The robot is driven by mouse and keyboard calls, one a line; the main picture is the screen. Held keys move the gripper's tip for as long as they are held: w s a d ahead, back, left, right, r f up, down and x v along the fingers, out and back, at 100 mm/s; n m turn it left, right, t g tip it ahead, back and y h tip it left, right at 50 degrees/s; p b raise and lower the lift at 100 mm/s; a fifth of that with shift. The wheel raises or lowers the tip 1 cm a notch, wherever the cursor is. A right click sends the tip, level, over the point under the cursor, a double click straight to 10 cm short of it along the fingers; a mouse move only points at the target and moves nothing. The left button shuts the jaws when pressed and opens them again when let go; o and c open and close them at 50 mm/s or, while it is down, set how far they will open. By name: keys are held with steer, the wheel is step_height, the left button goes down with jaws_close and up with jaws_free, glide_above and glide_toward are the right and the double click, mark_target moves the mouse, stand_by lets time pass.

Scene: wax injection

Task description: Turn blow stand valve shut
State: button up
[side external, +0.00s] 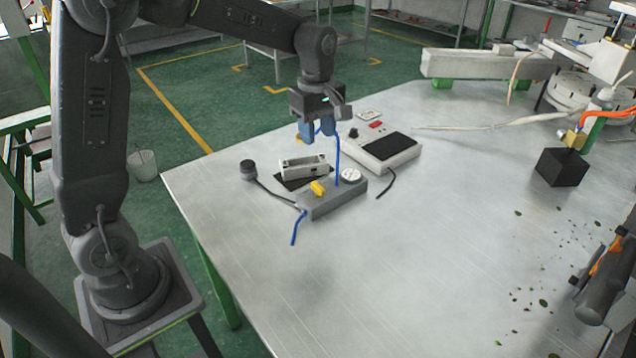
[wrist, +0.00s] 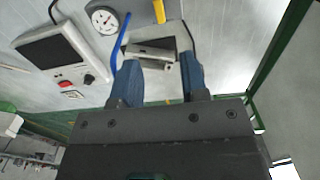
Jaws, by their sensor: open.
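The blow stand is a low grey block (side external: 335,202) on the table in the side view. It carries a yellow valve handle (side external: 318,187), a round white gauge (side external: 351,175) and a blue hose (side external: 338,160). In the wrist view the yellow handle (wrist: 159,11) shows at the top edge, partly cut off, with the gauge (wrist: 104,18) to its left. My gripper (side external: 318,138) hangs above and behind the stand, its blue fingers apart and empty. In the wrist view my gripper (wrist: 160,72) is open, clear of the handle.
A metal mould-like block (side external: 304,167) sits on a dark pad behind the stand. A white device with a black top (side external: 385,148) stands to its right. A small black knob on a cable (side external: 248,170) lies left. The table's front middle is clear.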

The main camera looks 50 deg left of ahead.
mark_target(318, 185)
step_height(318, 185, down, 14)
steer(key=shift+w+f, duration=0.1)
stand_by(0.5)
steer(key=shift+c, duration=0.4)
jaws_close()
